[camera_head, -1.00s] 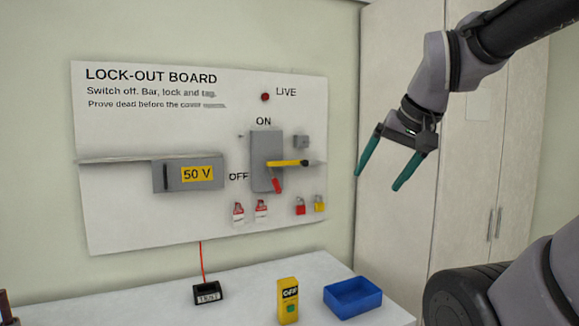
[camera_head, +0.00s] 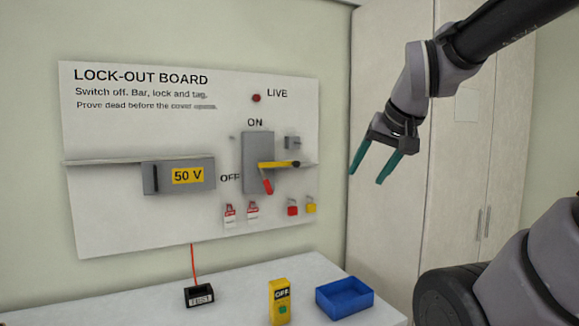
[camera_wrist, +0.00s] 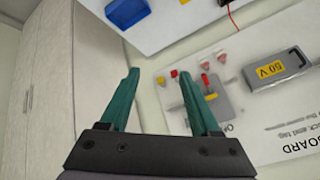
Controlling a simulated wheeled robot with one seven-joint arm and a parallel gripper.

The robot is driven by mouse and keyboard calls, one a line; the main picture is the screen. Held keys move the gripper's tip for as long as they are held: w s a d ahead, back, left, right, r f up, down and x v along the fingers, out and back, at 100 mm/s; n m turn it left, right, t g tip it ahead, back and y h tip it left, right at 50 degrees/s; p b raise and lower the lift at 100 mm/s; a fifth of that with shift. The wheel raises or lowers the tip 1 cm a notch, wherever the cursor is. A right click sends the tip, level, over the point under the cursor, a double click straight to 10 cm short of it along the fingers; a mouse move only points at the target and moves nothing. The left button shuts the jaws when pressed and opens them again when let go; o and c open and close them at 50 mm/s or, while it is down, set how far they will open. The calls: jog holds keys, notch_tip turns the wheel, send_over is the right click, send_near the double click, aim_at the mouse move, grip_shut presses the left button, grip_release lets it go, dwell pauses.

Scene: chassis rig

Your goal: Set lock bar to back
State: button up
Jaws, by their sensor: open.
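The lock bar (camera_head: 279,164) is a yellow bar with a dark tip, lying across the front of the grey switch box (camera_head: 257,148) and reaching out to its right. A red switch handle (camera_head: 267,186) hangs down below the bar, tilted. The board (camera_head: 110,225) carries "ON" above the box and "OFF" to its left. My gripper (camera_head: 368,176) is open and empty, with green fingers, to the right of the board and apart from it. In the wrist view the switch box (camera_wrist: 222,103) shows beyond the open fingers of my gripper (camera_wrist: 158,80).
A grey "50 V" cover (camera_head: 199,189), two tags (camera_head: 230,215), a red padlock (camera_head: 292,208) and a yellow padlock (camera_head: 311,206) are on the board. A yellow tester (camera_head: 279,302), a blue bin (camera_head: 344,298) and a black test block (camera_head: 199,296) stand on the table below. A tall cabinet (camera_head: 400,230) is at right.

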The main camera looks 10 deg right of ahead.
jog(key=w+d+n+t+h, duration=0.1)
jog(key=w+d+n+t, duration=0.15)
jog(key=w, duration=1.15)
jog(key=n+t+y, duration=0.5)
jog(key=n+t, duration=0.2)
jog(key=n, duration=0.2)
send_near(298, 164)
jog(key=shift+m, duration=0.25)
jog(key=x, duration=0.8)
jog(key=shift+w+a, duration=0.25)
jog(key=shift+w, duration=0.1)
grip_shut()
jog(key=shift+d, duration=0.1)
